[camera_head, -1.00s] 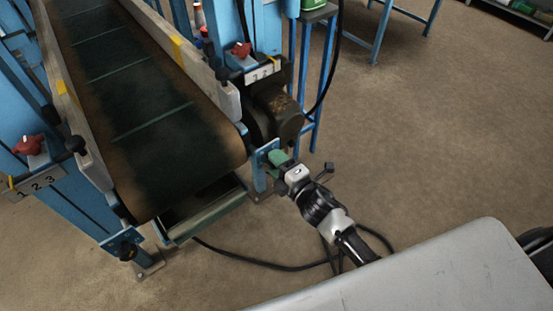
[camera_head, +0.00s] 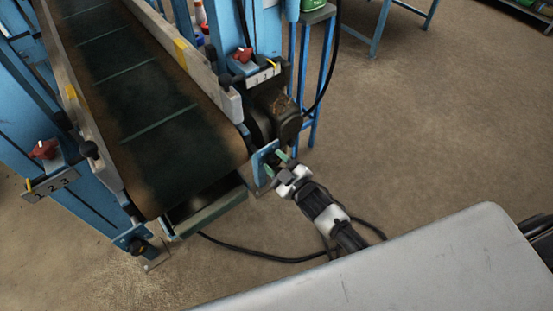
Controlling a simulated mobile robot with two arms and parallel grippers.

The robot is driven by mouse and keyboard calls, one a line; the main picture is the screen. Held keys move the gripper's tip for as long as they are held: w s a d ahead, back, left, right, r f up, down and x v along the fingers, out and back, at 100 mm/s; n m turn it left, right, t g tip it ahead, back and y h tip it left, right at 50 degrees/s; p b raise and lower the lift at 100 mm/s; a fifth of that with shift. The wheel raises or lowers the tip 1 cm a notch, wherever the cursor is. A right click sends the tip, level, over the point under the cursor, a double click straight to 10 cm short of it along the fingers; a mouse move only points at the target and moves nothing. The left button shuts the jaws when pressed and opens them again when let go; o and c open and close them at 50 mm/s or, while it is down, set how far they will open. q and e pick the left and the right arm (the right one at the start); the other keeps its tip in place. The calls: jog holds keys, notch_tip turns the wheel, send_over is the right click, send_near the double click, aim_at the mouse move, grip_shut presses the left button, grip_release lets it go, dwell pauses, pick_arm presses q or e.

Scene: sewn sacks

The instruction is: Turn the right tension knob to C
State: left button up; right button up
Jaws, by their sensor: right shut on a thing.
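The right tension knob is at the blue bracket (camera_head: 262,160) on the right of the conveyor's near end. My right gripper (camera_head: 275,164) is at this bracket, its two green fingertips one on each side of the knob's place, shut on the knob. The knob is mostly hidden by the fingers and its letter marks cannot be read. The left tension knob (camera_head: 137,246) is black and sits on the matching bracket at the left of the belt end. My left gripper is not in view.
The conveyor belt (camera_head: 160,160) runs back to the upper left. Red knobs with number plates sit on its left (camera_head: 43,149) and right (camera_head: 243,54) posts. A motor (camera_head: 277,112) is just behind my gripper. A black cable lies on the floor. A grey surface (camera_head: 400,270) fills the lower right.

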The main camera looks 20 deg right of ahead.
jog(key=shift+m+p, duration=0.35)
jog(key=shift+m, duration=0.75)
jog(key=shift+f, duration=0.1)
jog(key=o, duration=0.9)
jog(key=shift+o, duration=0.2)
jog(key=v, duration=1.1)
